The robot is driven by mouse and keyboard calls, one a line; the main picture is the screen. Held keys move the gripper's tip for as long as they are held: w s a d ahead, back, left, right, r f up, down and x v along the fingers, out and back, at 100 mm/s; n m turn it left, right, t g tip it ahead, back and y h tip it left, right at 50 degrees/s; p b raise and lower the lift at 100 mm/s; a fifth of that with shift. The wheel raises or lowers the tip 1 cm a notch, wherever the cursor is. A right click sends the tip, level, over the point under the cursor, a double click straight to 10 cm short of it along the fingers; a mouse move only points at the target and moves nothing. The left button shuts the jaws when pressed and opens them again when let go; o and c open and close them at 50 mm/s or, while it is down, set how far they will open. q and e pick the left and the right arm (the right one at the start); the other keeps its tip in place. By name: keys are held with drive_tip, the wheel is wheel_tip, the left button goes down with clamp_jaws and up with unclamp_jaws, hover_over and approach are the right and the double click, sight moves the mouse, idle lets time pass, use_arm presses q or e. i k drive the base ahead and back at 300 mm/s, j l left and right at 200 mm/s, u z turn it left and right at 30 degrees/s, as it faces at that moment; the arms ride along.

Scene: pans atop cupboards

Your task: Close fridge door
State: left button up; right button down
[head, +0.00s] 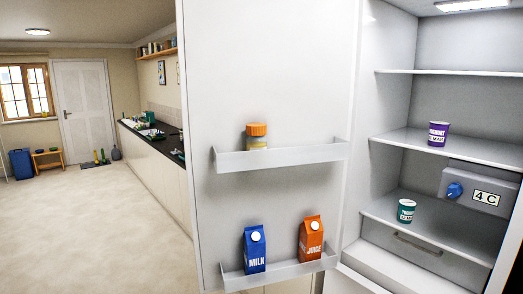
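The white fridge door (270,95) stands wide open in the middle of the head view, its inner side facing me. Its upper rack (300,155) holds a jar with an orange lid (257,137). Its lower rack (285,275) holds a blue milk carton (254,250) and an orange juice carton (310,239). The open fridge interior (440,100) is to the right, with a purple tub (438,134) on the middle shelf and a green tub (406,210) on the shelf below. Neither of my grippers shows in the head view.
A control box with a blue knob (455,190) sits inside the fridge. Left of the door, a long counter (160,145) with a dark top runs along the wall. The pale floor (85,230) at the left is clear.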

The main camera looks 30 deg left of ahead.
sight(289, 66)
drive_tip(key=j+u, duration=0.2)
drive_tip(key=u, duration=2.2)
drive_tip(key=i, duration=3.35)
drive_tip(key=i+z, duration=0.35)
drive_tip(key=z, duration=3.85)
